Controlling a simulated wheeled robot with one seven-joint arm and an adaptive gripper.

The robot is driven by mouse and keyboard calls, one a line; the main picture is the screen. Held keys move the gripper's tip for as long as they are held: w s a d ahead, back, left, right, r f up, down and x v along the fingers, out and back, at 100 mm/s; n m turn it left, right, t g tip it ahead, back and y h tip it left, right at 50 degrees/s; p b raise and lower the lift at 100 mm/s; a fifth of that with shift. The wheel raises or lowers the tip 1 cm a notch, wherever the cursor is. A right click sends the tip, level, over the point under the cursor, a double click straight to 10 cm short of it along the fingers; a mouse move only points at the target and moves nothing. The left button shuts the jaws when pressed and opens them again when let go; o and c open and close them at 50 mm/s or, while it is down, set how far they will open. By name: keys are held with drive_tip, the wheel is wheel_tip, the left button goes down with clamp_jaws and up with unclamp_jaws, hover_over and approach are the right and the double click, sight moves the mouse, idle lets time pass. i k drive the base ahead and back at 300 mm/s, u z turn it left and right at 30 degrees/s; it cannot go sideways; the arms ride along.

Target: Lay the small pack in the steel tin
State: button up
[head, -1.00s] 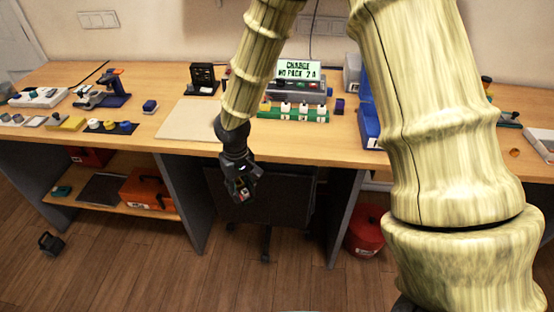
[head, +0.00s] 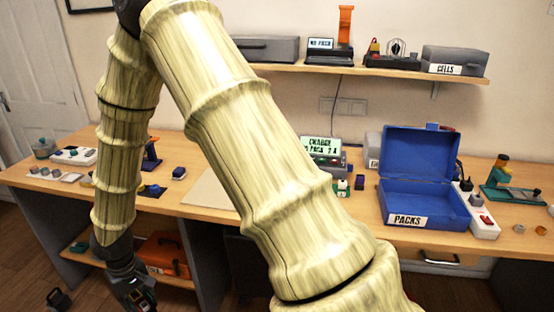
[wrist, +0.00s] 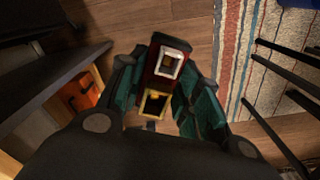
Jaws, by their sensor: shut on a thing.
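My gripper (head: 133,296) hangs low at the left, in front of the bench, with the arm crossing the head view. In the wrist view my gripper (wrist: 155,88) is shut on a small pack (wrist: 168,62), a dark red block with a white-framed end and a yellow-framed part below. The pack is held clear above the floor. A grey metal-looking box labelled CELLS (head: 468,62) stands on the wall shelf at the right, its top apparently closed. I cannot tell whether it is the steel tin.
A blue open box labelled PACKS (head: 420,206) stands on the bench at the right. A charger with a green display (head: 321,147) is left of it. A long grey case (head: 262,48) lies on the shelf (head: 390,72). An orange toolbox (wrist: 82,95) sits under the bench.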

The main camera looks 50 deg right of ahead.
sight(417, 209)
drive_tip(key=u, duration=0.9)
drive_tip(key=k, duration=2.25)
drive_tip(key=z, duration=1.3)
